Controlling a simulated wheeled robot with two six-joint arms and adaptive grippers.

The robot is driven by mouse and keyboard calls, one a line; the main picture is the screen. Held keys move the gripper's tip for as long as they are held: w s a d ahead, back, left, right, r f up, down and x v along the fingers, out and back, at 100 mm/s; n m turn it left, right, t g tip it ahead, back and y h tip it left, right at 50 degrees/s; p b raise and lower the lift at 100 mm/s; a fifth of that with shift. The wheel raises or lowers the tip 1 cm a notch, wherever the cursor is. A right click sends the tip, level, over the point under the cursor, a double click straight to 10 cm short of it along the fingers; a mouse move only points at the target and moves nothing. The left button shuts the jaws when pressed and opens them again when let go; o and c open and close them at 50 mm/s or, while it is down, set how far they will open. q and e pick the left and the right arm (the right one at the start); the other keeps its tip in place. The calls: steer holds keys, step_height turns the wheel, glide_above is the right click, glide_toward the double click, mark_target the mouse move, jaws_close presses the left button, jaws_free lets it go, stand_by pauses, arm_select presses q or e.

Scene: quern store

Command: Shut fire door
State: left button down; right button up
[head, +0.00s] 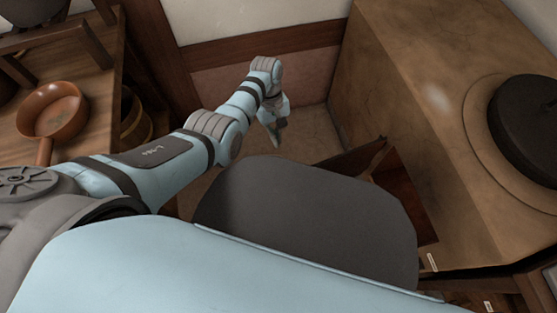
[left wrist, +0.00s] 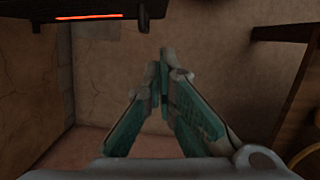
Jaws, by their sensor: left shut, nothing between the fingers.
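The clay stove (head: 400,75) stands at the right of the head view. A dark reddish-brown panel (head: 408,195) juts from its near left side; it may be the fire door standing open, partly hidden by my body. In the left wrist view, a dark edge with a glowing orange strip (left wrist: 88,17) crosses the upper left; I cannot tell whether it is the door or the firebox. My left gripper (head: 277,132) is shut and empty, pointing down left of the panel and apart from it. Its fingers meet in the left wrist view (left wrist: 161,70). My right gripper is out of view.
A wooden table (head: 85,110) with a brown pan (head: 54,110) stands at the left, with a wooden tub (head: 134,122) beside it. A black lidded pot (head: 530,125) sits on the stove. Floor between table and stove looks clear.

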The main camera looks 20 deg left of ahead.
arm_select(q)
steer(key=s+d+f+b, duration=0.3)
steer(key=s+f+b, duration=0.1)
steer(key=f, duration=0.4)
steer(key=shift+s+d+f, duration=0.35)
steer(key=shift+s, duration=0.15)
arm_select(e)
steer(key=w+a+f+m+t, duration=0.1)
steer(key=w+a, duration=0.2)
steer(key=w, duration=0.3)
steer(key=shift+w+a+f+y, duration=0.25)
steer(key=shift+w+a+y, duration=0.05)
